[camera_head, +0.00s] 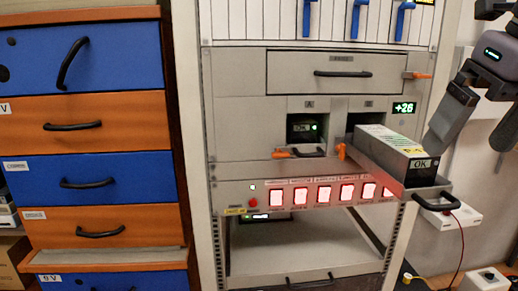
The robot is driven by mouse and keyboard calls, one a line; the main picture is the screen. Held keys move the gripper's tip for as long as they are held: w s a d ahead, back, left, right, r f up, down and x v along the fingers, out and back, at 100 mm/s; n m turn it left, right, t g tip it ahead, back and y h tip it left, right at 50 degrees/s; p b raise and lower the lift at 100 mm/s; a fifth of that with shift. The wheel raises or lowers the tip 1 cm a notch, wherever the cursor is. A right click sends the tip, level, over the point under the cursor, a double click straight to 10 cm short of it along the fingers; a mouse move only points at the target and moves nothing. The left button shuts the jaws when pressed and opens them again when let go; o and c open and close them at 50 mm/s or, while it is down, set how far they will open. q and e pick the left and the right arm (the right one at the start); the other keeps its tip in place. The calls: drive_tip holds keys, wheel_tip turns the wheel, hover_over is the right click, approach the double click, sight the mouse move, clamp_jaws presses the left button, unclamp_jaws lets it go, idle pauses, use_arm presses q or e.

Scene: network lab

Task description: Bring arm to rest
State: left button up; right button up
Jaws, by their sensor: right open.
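My right gripper (466,142) is at the upper right of the head view. Its fingers are apart and point down, with nothing visible between them. It is beside and above the front end of a grey module (380,146) that sticks out of bay B of the rack (233,165). The module has a dark front with a lit "OK" label and a handle (436,203) below it. I cannot tell whether a finger touches the module. My left gripper is not in view.
A cabinet of blue and orange drawers (95,122) stands at the left. A row of lit red switches (321,195) runs below the bays. A white box with a red cable (450,222) is at the right.

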drive_tip(key=d+f+m+t+y, duration=0.2)
drive_tip(key=d+f+m+y, duration=0.2)
drive_tip(key=d+f+y, duration=0.85)
drive_tip(key=w+a+f+m+t+h, duration=0.2)
drive_tip(key=f+m+t, duration=0.4)
drive_tip(key=f+m, duration=0.3)
drive_tip(key=w+a+f+m+t+h, duration=0.2)
drive_tip(key=f+m+t, duration=0.5)
drive_tip(key=f+m, duration=0.2)
drive_tip(key=s+a+f+m+g+h, duration=0.25)
drive_tip(key=s+f, duration=0.25)
drive_tip(key=f, duration=0.4)
drive_tip(key=s+a+f+m+g+h, duration=0.15)
drive_tip(key=s+f+g, duration=0.3)
drive_tip(key=f, duration=0.45)
drive_tip(key=s+a+f+m+g+h, duration=0.1)
drive_tip(key=s+f+m+g+h, duration=0.3)
drive_tip(key=f, duration=0.5)
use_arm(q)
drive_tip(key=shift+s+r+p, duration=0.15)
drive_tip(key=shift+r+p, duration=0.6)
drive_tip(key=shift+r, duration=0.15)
use_arm(e)
drive_tip(key=a+r+m+t+y, duration=0.1)
drive_tip(key=a+m, duration=0.3)
drive_tip(key=a, duration=0.5)
drive_tip(key=shift+s+a+r+t, duration=0.15)
drive_tip(key=shift+s+r+t, duration=0.1)
drive_tip(key=shift+r+t, duration=0.25)
